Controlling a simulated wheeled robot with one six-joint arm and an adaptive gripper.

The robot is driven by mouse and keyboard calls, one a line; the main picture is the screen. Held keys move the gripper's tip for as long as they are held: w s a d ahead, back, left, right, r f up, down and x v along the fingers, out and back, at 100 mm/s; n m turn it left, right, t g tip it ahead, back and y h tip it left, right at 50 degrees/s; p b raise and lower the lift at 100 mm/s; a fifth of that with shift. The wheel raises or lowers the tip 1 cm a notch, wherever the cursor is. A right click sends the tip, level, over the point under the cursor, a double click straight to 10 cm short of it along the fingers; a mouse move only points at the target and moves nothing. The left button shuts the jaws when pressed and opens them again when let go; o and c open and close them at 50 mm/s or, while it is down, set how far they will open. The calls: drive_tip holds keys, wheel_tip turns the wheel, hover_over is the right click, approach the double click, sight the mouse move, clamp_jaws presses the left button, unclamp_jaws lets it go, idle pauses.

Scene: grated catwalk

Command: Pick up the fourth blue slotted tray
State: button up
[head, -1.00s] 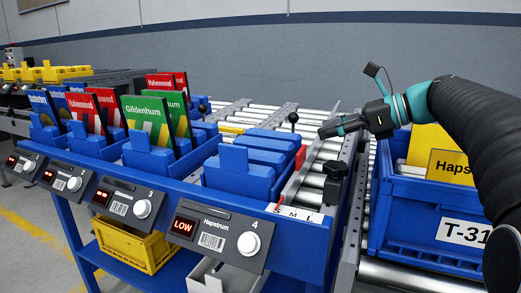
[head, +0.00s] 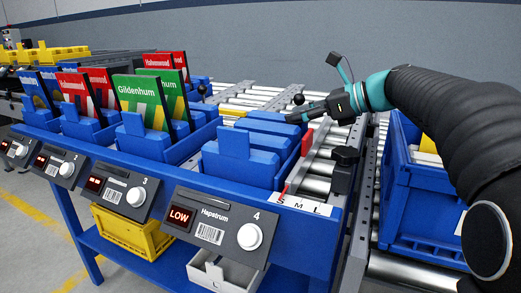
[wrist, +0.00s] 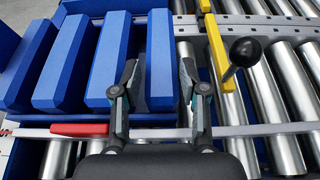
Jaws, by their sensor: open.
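The fourth blue slotted tray (head: 245,160) sits in the bay marked 4, with several thick blue upright ribs and no cards in it. In the wrist view its blue ribs (wrist: 108,55) fill the upper left. My gripper (head: 296,117) is at the tray's far right end, pointing left. In the wrist view my open gripper (wrist: 158,85) has its fingers on either side of the rightmost rib. Nothing is held. I cannot tell whether the fingers touch the rib.
A red tab (head: 307,142) and a black-knobbed lever (wrist: 240,55) are close to the gripper. Steel rollers (wrist: 288,100) lie to the right. Filled trays with green cards (head: 140,100) and red cards stand left. A blue bin (head: 415,195) stands at right.

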sight(281, 115)
drive_tip(key=x, duration=0.5)
drive_tip(key=shift+w+r+b, duration=0.1)
drive_tip(key=shift+b, duration=0.2)
clamp_jaws()
drive_tip(key=shift+r, duration=0.15)
